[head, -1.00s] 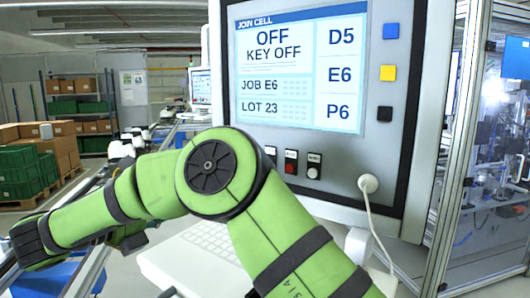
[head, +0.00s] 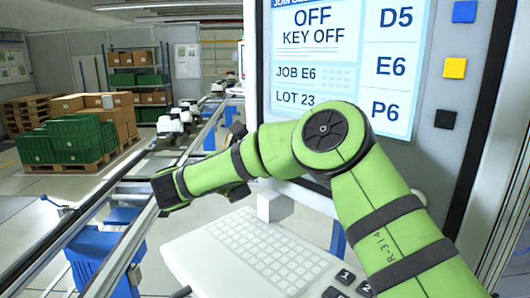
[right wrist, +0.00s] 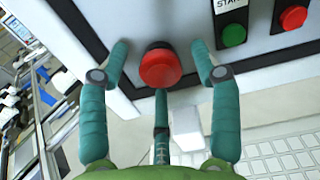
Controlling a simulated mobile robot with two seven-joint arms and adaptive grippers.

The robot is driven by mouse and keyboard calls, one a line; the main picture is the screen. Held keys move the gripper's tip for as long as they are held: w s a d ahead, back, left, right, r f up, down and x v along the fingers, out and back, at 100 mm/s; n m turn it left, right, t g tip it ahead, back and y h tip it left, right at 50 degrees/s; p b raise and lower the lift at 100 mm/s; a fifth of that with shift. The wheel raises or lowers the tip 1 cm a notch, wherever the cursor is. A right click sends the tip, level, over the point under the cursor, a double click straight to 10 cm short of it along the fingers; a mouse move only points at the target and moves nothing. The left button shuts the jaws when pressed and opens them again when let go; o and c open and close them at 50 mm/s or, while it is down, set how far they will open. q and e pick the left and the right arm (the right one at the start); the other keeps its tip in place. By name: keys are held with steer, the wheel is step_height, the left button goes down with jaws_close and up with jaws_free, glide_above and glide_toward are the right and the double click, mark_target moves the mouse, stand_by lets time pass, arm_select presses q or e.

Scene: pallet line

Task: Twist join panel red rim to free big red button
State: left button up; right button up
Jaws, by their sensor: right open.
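In the right wrist view the big red button (right wrist: 160,68) sticks out near the lower edge of the grey join panel (right wrist: 270,42). Its red face and rim blend together, so I cannot tell them apart. My right gripper (right wrist: 160,62) is open around it, with one teal finger on each side and a third below. Gaps show beside the two side fingers; I cannot tell whether the lower one touches. In the head view my green right arm covers the panel's lower part, hiding the button. The panel screen (head: 310,40) reads OFF, KEY OFF. My left gripper is not in view.
A green START button (right wrist: 233,35) and another red button (right wrist: 293,18) sit right of the gripper. A white keyboard shelf (head: 200,255) juts out below the panel. A conveyor rail (head: 130,215) runs along the left, with green crates (head: 60,140) on a pallet beyond.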

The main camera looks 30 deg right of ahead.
steer(key=shift+a, duration=0.25)
steer(key=c, duration=1.1)
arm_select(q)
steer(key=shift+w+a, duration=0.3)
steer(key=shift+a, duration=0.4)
arm_select(e)
steer(key=shift+r, duration=0.1)
steer(key=shift+c, duration=0.2)
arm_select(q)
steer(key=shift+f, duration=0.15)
arm_select(e)
steer(key=shift+d+m+b, duration=0.1)
steer(key=shift+m+b, duration=0.7)
steer(key=shift+b, duration=0.25)
steer(key=m+b, duration=0.4)
steer(key=b, duration=0.3)
steer(key=shift+m, duration=0.3)
arm_select(q)
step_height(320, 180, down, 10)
steer(key=b, duration=0.1)
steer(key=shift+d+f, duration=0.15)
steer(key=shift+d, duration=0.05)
arm_select(e)
steer(key=shift+r+m, duration=0.1)
steer(key=shift+m, duration=0.5)
